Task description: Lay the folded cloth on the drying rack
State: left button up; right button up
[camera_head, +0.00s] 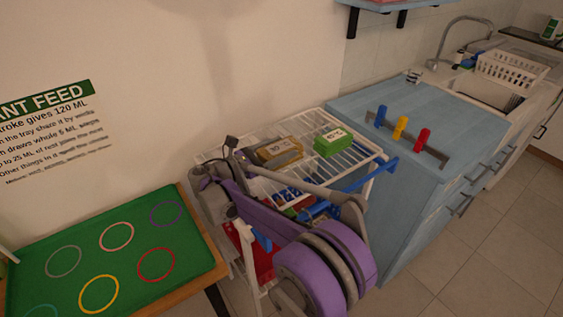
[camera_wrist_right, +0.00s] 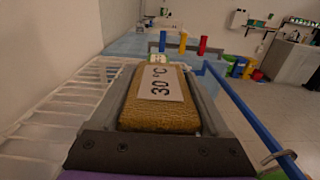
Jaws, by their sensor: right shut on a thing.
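The folded cloth (camera_head: 280,150) is mustard-brown and carries a white label. In the right wrist view the cloth (camera_wrist_right: 160,112) lies lengthwise between the grey fingers, with "30 °C" on its label. My right gripper (camera_head: 268,153) is shut on it, level, over the white wire drying rack (camera_head: 350,165). In the right wrist view the rack's wires (camera_wrist_right: 60,115) run to the left. I cannot tell whether the cloth touches the wires. My left gripper is out of view.
A green labelled block (camera_head: 333,141) lies on the rack, just right of the cloth. A blue cabinet (camera_head: 400,110) with blue, yellow and red pegs stands to the right. A green tray (camera_head: 80,245) with coloured rings is at the lower left. A wall runs behind.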

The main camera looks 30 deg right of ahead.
jog(key=shift+f+b, duration=0.3)
jog(key=shift+f, duration=2.05)
jog(key=shift+f, duration=0.15)
jog(key=o, duration=1.3)
jog(key=shift+a+r, duration=0.2)
jog(key=a, duration=0.7)
jog(key=s+a, duration=0.1)
jog(key=a, duration=0.3)
jog(key=shift+a, duration=0.3)
